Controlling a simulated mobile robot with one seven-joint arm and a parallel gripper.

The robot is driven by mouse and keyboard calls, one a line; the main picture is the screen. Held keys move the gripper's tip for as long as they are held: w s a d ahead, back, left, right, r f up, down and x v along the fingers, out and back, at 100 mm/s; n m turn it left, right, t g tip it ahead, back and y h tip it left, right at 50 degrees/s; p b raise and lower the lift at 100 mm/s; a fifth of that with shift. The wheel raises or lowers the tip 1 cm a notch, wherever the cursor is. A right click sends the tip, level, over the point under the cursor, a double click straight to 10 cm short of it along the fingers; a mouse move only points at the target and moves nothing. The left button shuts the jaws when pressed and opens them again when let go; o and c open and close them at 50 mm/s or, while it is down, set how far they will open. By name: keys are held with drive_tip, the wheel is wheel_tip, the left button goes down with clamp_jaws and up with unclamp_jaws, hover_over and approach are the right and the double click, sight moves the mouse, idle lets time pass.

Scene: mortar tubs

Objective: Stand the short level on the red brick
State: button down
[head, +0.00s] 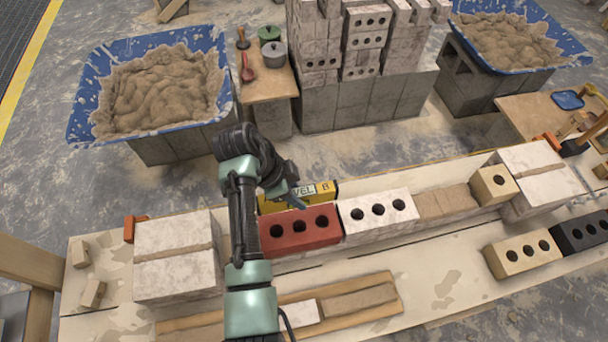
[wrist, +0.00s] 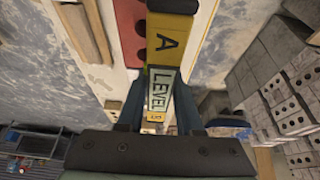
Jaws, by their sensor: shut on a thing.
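The short yellow level (head: 325,188) has a pale label with dark letters and shows along the back edge of the red brick (head: 300,232). My gripper (head: 290,196) is shut on the level. In the wrist view the level (wrist: 172,30) runs between the two fingers of my gripper (wrist: 158,100). The red brick (wrist: 130,28) has dark holes and lies to the left of the level there, partly covered by it. My arm hides part of the level's left end in the head view. I cannot tell whether the level touches the brick.
The red brick stands in a row with a white holed brick (head: 378,215), a tan brick (head: 494,186) and large pale blocks (head: 177,256) on a bench. Blue mortar tubs (head: 88,88) and a brick stack (head: 345,95) stand behind. Bare bench shows in front, right of centre.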

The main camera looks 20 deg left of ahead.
drive_tip(key=shift+s+f+b, duration=0.15)
drive_tip(key=shift+f+b, duration=0.65)
drive_tip(key=shift+f, duration=0.05)
wheel_tip(320, 180, down, 4)
drive_tip(key=b, duration=0.4)
drive_tip(key=shift+f, duration=0.2)
drive_tip(key=shift+f+b, duration=0.35)
drive_tip(key=shift+f, duration=0.05)
drive_tip(key=shift+c, duration=2.4)
unclamp_jaws()
drive_tip(key=p+v, duration=0.1)
drive_tip(key=v, duration=1)
drive_tip(key=shift+s+a+r, duration=0.1)
drive_tip(key=shift+r, duration=0.15)
drive_tip(key=shift+s+a+r+p, duration=0.2)
drive_tip(key=shift+a+r+p, duration=0.05)
drive_tip(key=shift+r+p, duration=0.5)
drive_tip(key=shift+f, duration=0.1)
